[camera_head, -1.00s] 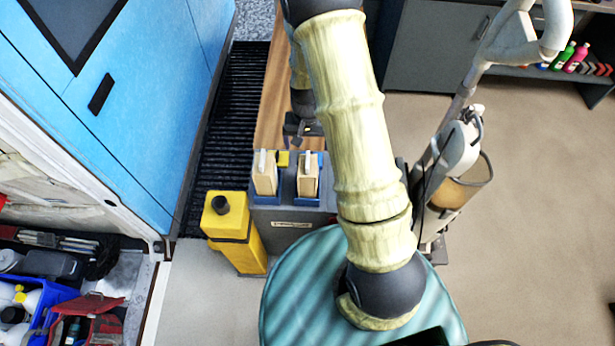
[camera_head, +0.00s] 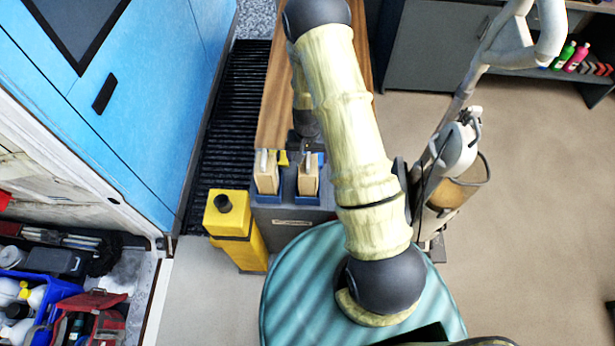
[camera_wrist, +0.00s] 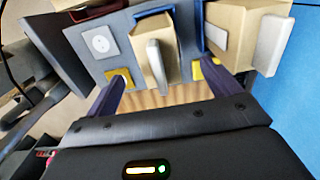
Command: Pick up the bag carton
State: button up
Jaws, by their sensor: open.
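Two tan cartons with pale upright tabs stand in blue-edged holders on a grey unit: a left carton (camera_head: 267,181) and a right carton (camera_head: 308,181) in the head view. I cannot tell by label which is the bag carton. In the wrist view one carton (camera_wrist: 158,45) stands in the middle and the other carton (camera_wrist: 245,35) is at the right. My gripper (camera_wrist: 164,84) is open, with its two dark fingers to either side of the middle carton in the picture. It seems not to touch it. In the head view my arm mostly hides the gripper.
The grey unit (camera_head: 290,222) stands by a wooden top (camera_head: 282,95). A yellow container (camera_head: 235,230) is at its left, near a blue van side (camera_head: 150,90). An upright vacuum-like machine (camera_head: 455,170) stands to the right. Open floor (camera_head: 540,200) lies further right.

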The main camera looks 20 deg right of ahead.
jog(key=shift+d+f+p, duration=0.1)
jog(key=shift+f+p, duration=0.7)
jog(key=shift+f, duration=1.35)
jog(key=shift+s, duration=0.1)
jog(key=c, duration=1.4)
jog(key=shift+r, duration=0.1)
notch_tip(320, 180, up, 10)
jog(key=b, duration=0.2)
jog(key=shift+b, duration=0.4)
